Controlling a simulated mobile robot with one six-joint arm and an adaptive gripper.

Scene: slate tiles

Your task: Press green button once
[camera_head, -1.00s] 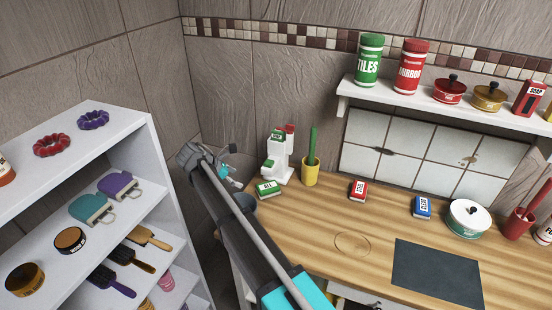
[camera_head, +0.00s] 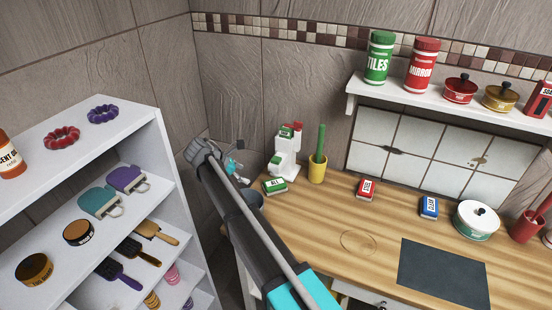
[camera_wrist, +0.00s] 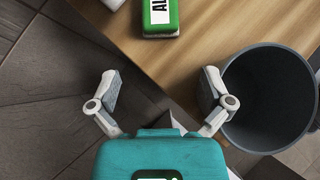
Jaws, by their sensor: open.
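A white stand-like device (camera_head: 285,163) is at the table's back left corner in the head view, with small green and red parts. A green part (camera_head: 286,132) is near its top, beside a red one; another green patch is lower on its left. I cannot tell which green part is the button. My gripper (camera_wrist: 162,88) is open and empty in the wrist view, its fingers wide apart above the table's corner and the floor. In the head view its teal body (camera_head: 236,166) is left of the device, partly behind my arm. The button cannot be made out in the wrist view.
A green-and-white box (camera_head: 275,185) lies in front of the device; it also shows in the wrist view (camera_wrist: 160,18). A dark round bin (camera_wrist: 268,98) is right of my fingers. A yellow cup (camera_head: 317,170) stands right of the device. A white shelf unit (camera_head: 130,112) is left.

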